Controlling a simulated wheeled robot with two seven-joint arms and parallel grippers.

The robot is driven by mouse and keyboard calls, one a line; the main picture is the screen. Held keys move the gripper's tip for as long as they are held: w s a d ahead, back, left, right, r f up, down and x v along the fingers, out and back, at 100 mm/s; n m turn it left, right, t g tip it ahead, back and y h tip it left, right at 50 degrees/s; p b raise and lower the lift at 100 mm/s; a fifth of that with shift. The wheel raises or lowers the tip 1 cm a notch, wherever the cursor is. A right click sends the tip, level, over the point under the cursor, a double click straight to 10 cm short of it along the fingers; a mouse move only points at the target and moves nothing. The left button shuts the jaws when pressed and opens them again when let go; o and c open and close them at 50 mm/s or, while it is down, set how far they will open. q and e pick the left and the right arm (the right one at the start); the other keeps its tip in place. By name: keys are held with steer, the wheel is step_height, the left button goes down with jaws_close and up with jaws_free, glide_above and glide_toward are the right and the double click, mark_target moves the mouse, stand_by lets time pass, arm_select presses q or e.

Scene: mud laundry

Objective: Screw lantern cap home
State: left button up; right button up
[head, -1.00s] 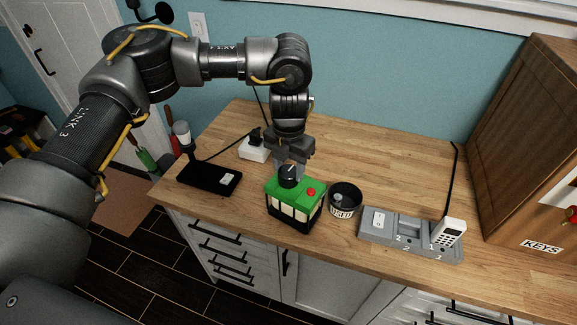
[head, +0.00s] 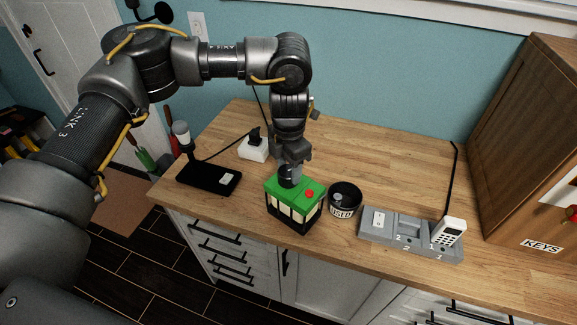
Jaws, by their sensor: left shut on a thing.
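The lantern (head: 293,207) stands upright on the wooden counter, with a green top, pale side panels, a dark base and a red button. Its dark round cap (head: 285,181) sits on the green top, towards the left. My left gripper (head: 289,171) points down from above and is shut on the cap, whose upper part the fingers partly hide. I cannot tell from this view how far the cap's thread is engaged. My right gripper is not in view.
A dark round bin labelled "USED" (head: 344,199) stands close to the lantern's right. A grey dock (head: 408,233) holds a white handset (head: 448,232). A black stand (head: 209,178) and white power block (head: 254,149) are to the left. A wooden KEYS cabinet (head: 535,150) stands right.

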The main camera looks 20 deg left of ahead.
arm_select(q)
steer(key=shift+m, duration=0.6)
steer(key=shift+m, duration=1.5)
steer(key=shift+m+b, duration=0.3)
steer(key=shift+m, duration=1.2)
steer(key=shift+m, duration=1.5)
steer(key=shift+f, duration=0.1)
